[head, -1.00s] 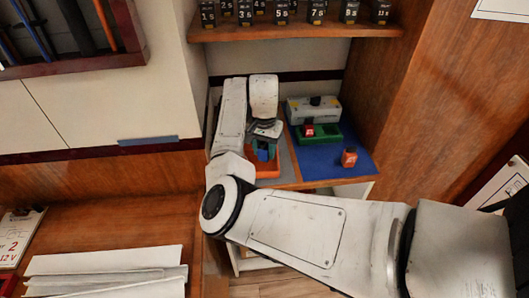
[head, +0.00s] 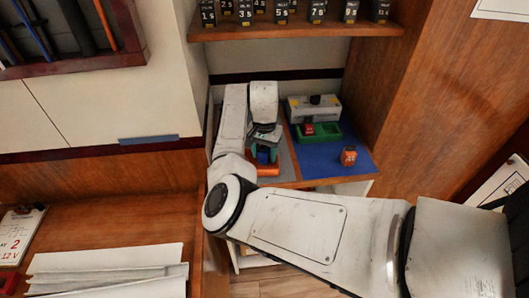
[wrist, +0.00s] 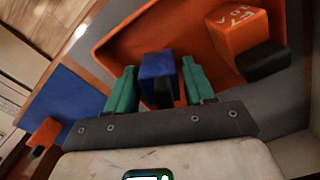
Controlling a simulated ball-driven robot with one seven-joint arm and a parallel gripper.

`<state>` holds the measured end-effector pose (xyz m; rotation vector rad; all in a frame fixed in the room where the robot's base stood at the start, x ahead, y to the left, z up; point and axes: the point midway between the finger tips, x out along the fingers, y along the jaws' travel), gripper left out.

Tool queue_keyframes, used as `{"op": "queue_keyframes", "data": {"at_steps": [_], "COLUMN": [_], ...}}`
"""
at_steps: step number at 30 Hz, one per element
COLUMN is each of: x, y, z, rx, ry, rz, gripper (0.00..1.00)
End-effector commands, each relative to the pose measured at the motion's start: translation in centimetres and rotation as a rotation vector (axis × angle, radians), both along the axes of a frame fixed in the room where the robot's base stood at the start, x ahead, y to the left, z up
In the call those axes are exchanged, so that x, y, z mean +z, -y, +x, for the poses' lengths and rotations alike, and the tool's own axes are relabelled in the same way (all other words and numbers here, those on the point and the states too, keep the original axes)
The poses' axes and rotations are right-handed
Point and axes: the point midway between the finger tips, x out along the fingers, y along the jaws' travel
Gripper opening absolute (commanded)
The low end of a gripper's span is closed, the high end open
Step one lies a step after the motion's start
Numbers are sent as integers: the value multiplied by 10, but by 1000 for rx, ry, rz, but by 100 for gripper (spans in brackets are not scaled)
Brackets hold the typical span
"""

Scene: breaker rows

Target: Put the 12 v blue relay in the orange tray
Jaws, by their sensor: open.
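The blue relay (wrist: 157,70) stands between my gripper's teal fingers in the wrist view, with its dark end toward my palm. It also shows as a small blue patch in the head view (head: 263,157). My gripper (wrist: 158,82) is open, with a finger on each side of the relay. The orange tray (wrist: 115,42) lies under and around them, and its front edge shows in the head view (head: 268,171). I cannot tell whether the relay touches the tray floor. Its voltage marking is not readable.
An orange block with white markings (wrist: 240,28) lies in the tray's right part. A green tray (head: 328,130) holds a red block, with a grey case (head: 313,106) behind it. Another orange block (head: 348,156) stands on the blue mat (head: 315,161). A shelf (head: 300,30) overhangs the back.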

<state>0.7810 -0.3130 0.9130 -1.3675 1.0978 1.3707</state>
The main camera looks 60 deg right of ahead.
Motion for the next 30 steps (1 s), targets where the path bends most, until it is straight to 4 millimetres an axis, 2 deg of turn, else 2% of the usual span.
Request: {"op": "queue_keyframes", "data": {"at_steps": [5,12,18,24,30], "x": [22,72,105,119,121], "y": [1,1,1,0,0], "z": [1,1,1,1,1], "rx": [-1,-1,0,1,1], "ry": [4,5,3,1,1], "rz": [-3,-2,-2,-1,0], "gripper": [53,53,53,53,53]}}
